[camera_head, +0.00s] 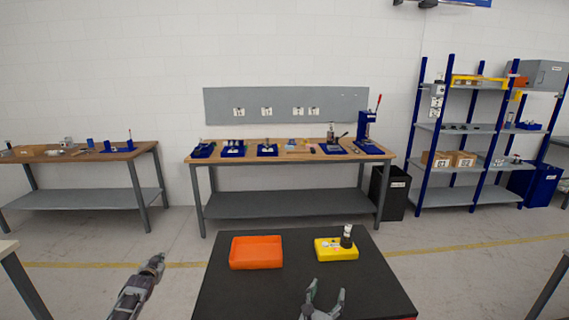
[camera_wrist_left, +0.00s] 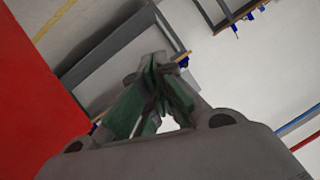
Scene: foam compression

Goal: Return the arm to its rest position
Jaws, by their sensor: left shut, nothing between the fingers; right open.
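My left gripper (camera_head: 155,264) is at the lower left in the head view, out past the left side of the black-topped table (camera_head: 215,296). It is shut and empty; its closed fingers also show in the left wrist view (camera_wrist_left: 157,65). My right gripper (camera_head: 325,292) is open and empty, low over the front part of the black tabletop. An orange tray (camera_head: 257,253) lies on the back left of that table.
A wooden workbench (camera_head: 290,148) with blue fixtures stands by the wall, with another bench (camera_head: 82,152) at the left. A blue-post shelf rack (camera_head: 421,140) and a black bin (camera_head: 389,193) are at the right. The floor left of the black table is open.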

